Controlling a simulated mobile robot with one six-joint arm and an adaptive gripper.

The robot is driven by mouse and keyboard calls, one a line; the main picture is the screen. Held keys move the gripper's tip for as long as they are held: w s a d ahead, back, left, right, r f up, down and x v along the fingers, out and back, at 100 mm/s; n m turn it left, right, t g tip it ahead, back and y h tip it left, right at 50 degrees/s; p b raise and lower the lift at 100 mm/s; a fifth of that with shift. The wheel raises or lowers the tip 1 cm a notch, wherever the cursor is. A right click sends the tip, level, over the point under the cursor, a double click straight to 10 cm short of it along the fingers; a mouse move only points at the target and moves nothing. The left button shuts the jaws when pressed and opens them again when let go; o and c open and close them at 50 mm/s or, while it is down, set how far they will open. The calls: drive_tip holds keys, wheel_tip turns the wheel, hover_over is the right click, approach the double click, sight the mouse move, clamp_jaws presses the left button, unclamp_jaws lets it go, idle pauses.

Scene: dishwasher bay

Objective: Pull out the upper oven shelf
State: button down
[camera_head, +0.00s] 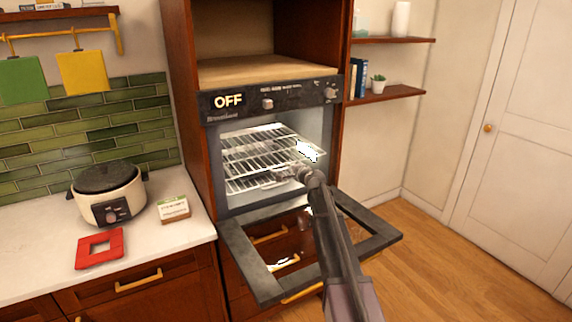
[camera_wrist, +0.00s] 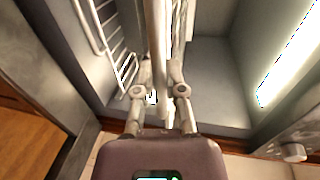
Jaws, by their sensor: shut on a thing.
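The oven (camera_head: 268,200) is open, with its door (camera_head: 382,228) folded down. Wire shelves sit inside at two visible levels. The upper shelf (camera_head: 262,141) shows above the lower shelf (camera_head: 245,184) in the head view. My gripper (camera_head: 292,173) reaches over the door to the shelf fronts. In the wrist view, my gripper (camera_wrist: 159,82) is shut on the front bar of the upper shelf (camera_wrist: 158,30), which runs upright in that turned picture. The lower shelf (camera_wrist: 103,40) shows to its left. My arm hides part of the oven's right front.
The control panel (camera_head: 290,96) reads OFF above the opening. A counter at left holds a rice cooker (camera_head: 107,193), a small box (camera_head: 174,208) and a red square (camera_head: 100,248). Wooden floor (camera_head: 450,265) is clear at right, before a white door (camera_head: 525,140).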

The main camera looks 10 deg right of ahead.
drive_tip(key=f+v, duration=0.2)
drive_tip(key=v, duration=0.9)
drive_tip(key=s+f+v, duration=0.1)
drive_tip(key=f+v, duration=0.1)
drive_tip(key=v, duration=0.8)
drive_tip(key=shift+s+d+f, duration=0.2)
drive_tip(key=shift+s, duration=0.15)
drive_tip(key=c, duration=0.7)
unclamp_jaws()
